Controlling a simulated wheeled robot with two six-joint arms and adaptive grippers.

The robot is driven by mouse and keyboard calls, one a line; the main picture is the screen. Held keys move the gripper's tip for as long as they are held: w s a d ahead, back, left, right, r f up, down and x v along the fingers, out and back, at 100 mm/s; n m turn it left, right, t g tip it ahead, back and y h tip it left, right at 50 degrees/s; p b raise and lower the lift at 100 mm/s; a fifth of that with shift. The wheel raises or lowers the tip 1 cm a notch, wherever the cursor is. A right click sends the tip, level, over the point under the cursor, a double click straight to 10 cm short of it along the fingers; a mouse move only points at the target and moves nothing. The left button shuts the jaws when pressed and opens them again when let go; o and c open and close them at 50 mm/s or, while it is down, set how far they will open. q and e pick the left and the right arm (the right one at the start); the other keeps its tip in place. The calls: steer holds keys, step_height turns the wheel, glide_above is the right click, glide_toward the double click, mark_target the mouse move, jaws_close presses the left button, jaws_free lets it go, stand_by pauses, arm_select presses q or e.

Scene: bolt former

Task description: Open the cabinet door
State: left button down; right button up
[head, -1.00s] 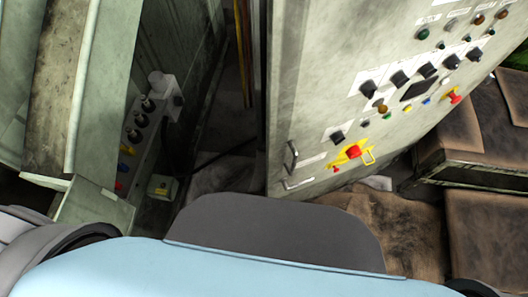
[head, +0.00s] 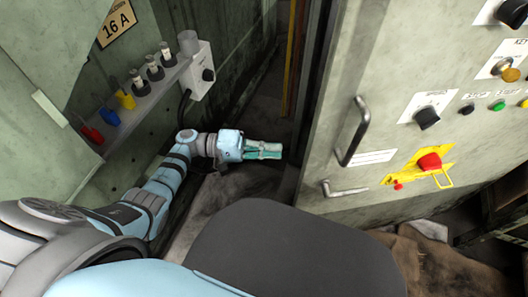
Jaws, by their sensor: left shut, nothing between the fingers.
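The cabinet door (head: 388,72) is a pale grey-green panel on the right of the head view. It carries a dark upright bar handle (head: 353,133) near its left edge and a metal lever handle (head: 343,190) below that. Whether the door stands shut or slightly ajar I cannot tell. My left gripper (head: 274,150) reaches in from the left and points right, toward the door's left edge. It is shut and empty, apart from both handles in the picture. My right gripper is out of view.
A red knob on a yellow plate (head: 430,163) and several switches sit on the door. At the left, a ledge (head: 140,99) carries switches and a grey box (head: 199,71). A dark narrow gap lies left of the door.

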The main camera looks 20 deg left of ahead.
arm_select(q)
steer(key=s+d+p, duration=0.1)
steer(key=s+d, duration=0.1)
steer(key=d, duration=0.5)
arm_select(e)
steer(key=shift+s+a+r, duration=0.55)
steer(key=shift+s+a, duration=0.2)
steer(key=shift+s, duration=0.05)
arm_select(q)
steer(key=shift+f, duration=0.1)
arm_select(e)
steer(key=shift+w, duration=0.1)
